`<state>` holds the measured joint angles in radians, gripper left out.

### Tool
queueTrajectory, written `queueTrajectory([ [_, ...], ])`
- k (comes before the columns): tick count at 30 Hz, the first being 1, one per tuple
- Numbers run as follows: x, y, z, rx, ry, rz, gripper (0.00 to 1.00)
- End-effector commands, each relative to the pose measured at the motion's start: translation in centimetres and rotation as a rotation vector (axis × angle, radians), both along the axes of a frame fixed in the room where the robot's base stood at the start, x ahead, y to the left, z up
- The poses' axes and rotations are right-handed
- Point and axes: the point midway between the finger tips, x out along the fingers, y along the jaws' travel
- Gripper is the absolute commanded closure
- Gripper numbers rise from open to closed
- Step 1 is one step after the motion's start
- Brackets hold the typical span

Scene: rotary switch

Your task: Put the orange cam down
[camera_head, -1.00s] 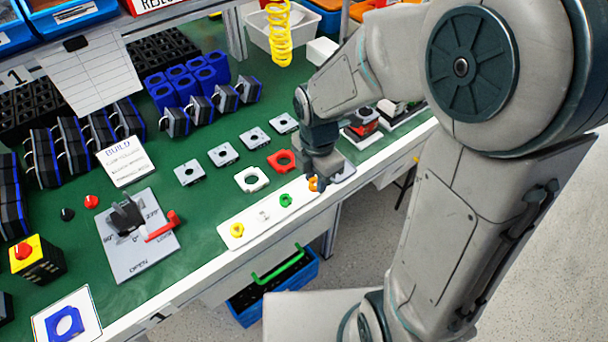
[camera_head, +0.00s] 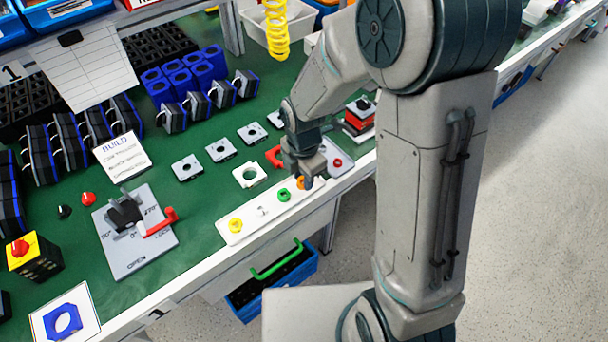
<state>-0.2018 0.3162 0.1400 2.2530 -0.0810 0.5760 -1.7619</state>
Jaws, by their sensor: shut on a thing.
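The orange cam (camera_head: 301,183) shows only as a small orange patch at the fingertips of my gripper (camera_head: 304,184). My gripper points down over the right part of the white strip (camera_head: 255,222) at the table's front edge and is shut on the cam. The gripper hides most of the cam, and I cannot tell whether it touches the strip. On the strip, a green cam (camera_head: 284,195), a white cam (camera_head: 263,211) and a yellow cam (camera_head: 236,225) lie in a row to the left of the gripper.
A red square plate (camera_head: 273,157) and a white one (camera_head: 249,175) lie just behind the strip. A light tray with a red cam (camera_head: 337,163) is right of my gripper. A grey switch fixture (camera_head: 135,240) with a red handle stands at left.

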Motion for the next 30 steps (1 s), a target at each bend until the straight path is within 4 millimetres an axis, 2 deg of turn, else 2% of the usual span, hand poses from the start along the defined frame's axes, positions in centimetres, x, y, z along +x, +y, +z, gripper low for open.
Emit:
queueTrajectory([
  [3,0.0,0.0,-0.5,0.000,0.000,0.000,1.00],
  [4,0.0,0.0,-0.4,0.000,0.000,0.000,0.68],
  [5,0.0,0.0,-0.3,0.000,0.000,0.000,0.64],
  [13,0.0,0.0,-0.2,0.000,0.000,0.000,0.64],
  [17,0.1,0.0,0.6,0.001,-0.003,0.000,0.64],
  [30,0.1,0.0,9.4,0.001,-0.005,-0.001,0.64],
])
